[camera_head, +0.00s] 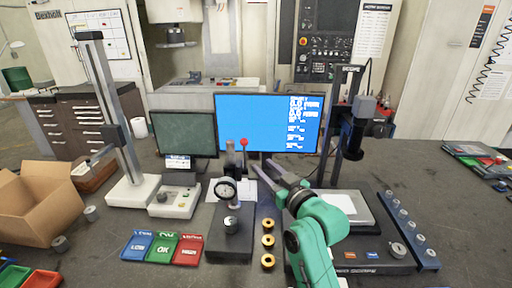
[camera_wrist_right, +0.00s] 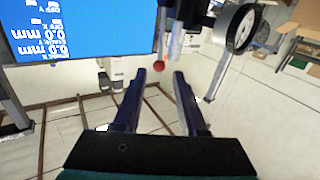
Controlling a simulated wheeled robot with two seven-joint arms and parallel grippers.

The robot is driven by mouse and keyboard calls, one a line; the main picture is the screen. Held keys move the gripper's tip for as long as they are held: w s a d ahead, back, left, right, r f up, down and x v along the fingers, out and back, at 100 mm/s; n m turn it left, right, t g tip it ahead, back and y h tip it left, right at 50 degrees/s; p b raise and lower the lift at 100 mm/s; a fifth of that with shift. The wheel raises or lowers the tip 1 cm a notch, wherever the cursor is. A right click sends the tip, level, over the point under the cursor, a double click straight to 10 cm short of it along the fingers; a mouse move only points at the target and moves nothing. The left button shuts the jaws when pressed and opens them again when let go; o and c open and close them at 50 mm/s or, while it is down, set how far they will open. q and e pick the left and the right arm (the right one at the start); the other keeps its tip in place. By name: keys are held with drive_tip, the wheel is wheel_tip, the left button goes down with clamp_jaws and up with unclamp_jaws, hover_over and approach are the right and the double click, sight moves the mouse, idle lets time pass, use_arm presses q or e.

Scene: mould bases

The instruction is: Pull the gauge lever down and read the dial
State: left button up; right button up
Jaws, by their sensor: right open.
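The dial gauge (camera_head: 225,190) has a round white face and stands on a black base (camera_head: 228,246) left of the table's middle. Its lever ends in a red knob (camera_head: 244,143) and stands up behind the dial. A small round metal part (camera_head: 231,225) is below the dial. My right gripper (camera_head: 272,180) is open and empty, to the right of the gauge and lever. In the right wrist view the red knob (camera_wrist_right: 159,65) appears just beyond the gap between the open fingertips (camera_wrist_right: 159,73), and the dial (camera_wrist_right: 241,27) is at upper right. My left gripper is not in view.
A blue-lit monitor (camera_head: 267,123) stands behind the gauge. Several brass rings (camera_head: 267,241) lie right of the base. Blue, green and red trays (camera_head: 163,247) lie to its left. A height stand (camera_head: 112,130) and cardboard box (camera_head: 38,202) are further left.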

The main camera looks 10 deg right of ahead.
sight(244, 150)
drive_tip(key=p+x, duration=0.3)
drive_tip(key=x, duration=0.6)
drive_tip(key=shift+w+a, duration=0.25)
drive_tip(key=shift+a, duration=0.1)
drive_tip(key=shift+c, duration=0.7)
drive_tip(key=c, duration=0.5)
drive_tip(key=shift+d+f, duration=0.1)
drive_tip(key=shift+d, duration=0.1)
clamp_jaws()
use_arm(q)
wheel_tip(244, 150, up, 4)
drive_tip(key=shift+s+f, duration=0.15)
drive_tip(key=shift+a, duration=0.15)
